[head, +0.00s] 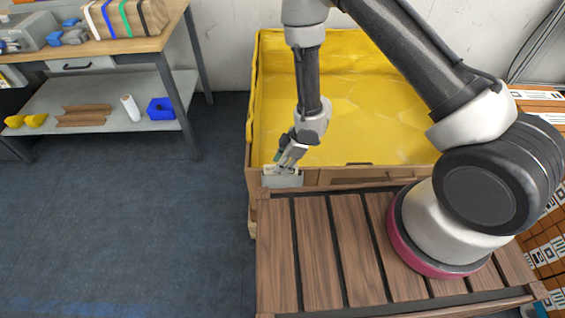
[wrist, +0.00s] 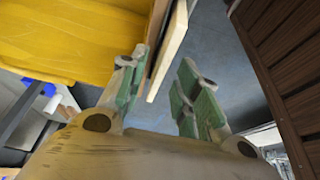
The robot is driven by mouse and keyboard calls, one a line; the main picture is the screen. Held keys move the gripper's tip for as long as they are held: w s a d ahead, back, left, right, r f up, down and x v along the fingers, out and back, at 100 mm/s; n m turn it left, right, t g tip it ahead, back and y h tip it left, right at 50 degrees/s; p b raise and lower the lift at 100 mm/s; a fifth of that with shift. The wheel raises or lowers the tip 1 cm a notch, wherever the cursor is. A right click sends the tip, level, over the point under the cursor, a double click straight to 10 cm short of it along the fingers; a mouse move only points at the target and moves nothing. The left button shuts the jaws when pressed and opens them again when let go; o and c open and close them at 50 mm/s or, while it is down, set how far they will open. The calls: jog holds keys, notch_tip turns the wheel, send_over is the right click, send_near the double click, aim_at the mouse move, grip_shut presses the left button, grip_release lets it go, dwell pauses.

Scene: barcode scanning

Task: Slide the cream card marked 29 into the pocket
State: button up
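My gripper (head: 290,158) points down at the near left corner of the yellow-lined crate. In the wrist view its two green-padded fingers (wrist: 165,85) are spread apart. A cream slab, seen nearly edge-on, looks like the card (wrist: 170,45); its lower end lies between the fingers, closer to the left one, with a gap to the right one. A pale grey plate that looks like the pocket (head: 283,181) is on the crate's near face just below the gripper. No number is readable. I cannot tell how far the card is inside the pocket.
The crate (head: 311,177) is lined with crumpled yellow sheeting. My arm rises from a slatted wooden platform (head: 310,250) just in front of it. A workbench (head: 110,45) with boxes and tools stands at left. Orange-brown labelled cartons (head: 545,235) are at right. The floor at left is clear.

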jog(key=v, duration=1.2)
